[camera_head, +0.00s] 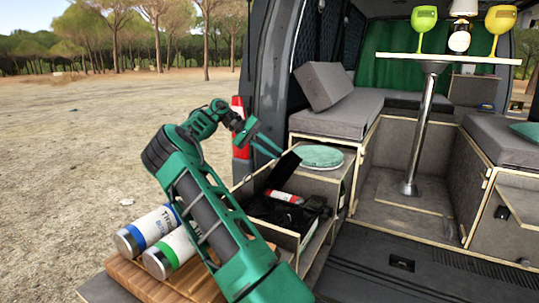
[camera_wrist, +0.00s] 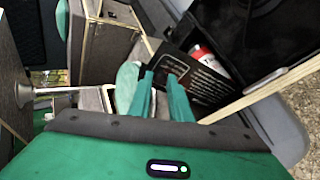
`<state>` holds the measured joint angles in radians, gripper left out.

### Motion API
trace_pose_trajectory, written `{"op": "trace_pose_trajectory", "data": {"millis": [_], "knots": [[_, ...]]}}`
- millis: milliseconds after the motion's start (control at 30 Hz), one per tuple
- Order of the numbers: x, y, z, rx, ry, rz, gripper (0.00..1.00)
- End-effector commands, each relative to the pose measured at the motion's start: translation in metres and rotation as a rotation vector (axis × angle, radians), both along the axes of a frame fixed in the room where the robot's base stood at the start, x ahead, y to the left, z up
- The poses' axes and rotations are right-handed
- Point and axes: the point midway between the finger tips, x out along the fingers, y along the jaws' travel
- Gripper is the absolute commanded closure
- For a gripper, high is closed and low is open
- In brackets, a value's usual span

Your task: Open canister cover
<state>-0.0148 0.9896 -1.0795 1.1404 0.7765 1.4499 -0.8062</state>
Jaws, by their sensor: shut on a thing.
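A black flat cover (camera_head: 283,171) stands tilted up at the left of an open box in the van's rear. In the wrist view the cover (camera_wrist: 196,76) carries white printed text. A red and white canister (camera_head: 284,197) lies in the box beside the cover; it also shows in the wrist view (camera_wrist: 208,60), partly hidden behind the cover. My gripper (camera_head: 278,153) has its green fingertips at the cover's upper edge. In the wrist view my gripper (camera_wrist: 162,78) is shut on the cover's edge, with the fingers a little apart.
Two white canisters, one blue-banded (camera_head: 147,231) and one green-banded (camera_head: 169,252), lie on a wooden board (camera_head: 130,279) at the front left. A round pale green lid or cushion (camera_head: 320,156) lies behind the box (camera_head: 280,235). A metal table post (camera_head: 423,130) stands to the right.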

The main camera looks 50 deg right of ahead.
Motion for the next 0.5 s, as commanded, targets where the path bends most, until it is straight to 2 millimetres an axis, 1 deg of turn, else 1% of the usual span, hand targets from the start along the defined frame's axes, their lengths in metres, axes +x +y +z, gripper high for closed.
{"op": "trace_pose_trajectory", "data": {"millis": [33,467,500], "knots": [[0.0018,-0.0001,-0.0023,0.003,0.006,0.004,1.00],[0.0012,-0.0009,-0.0030,0.004,0.010,0.001,1.00],[0.0011,-0.0009,-0.0030,0.005,0.011,0.001,0.75]]}}
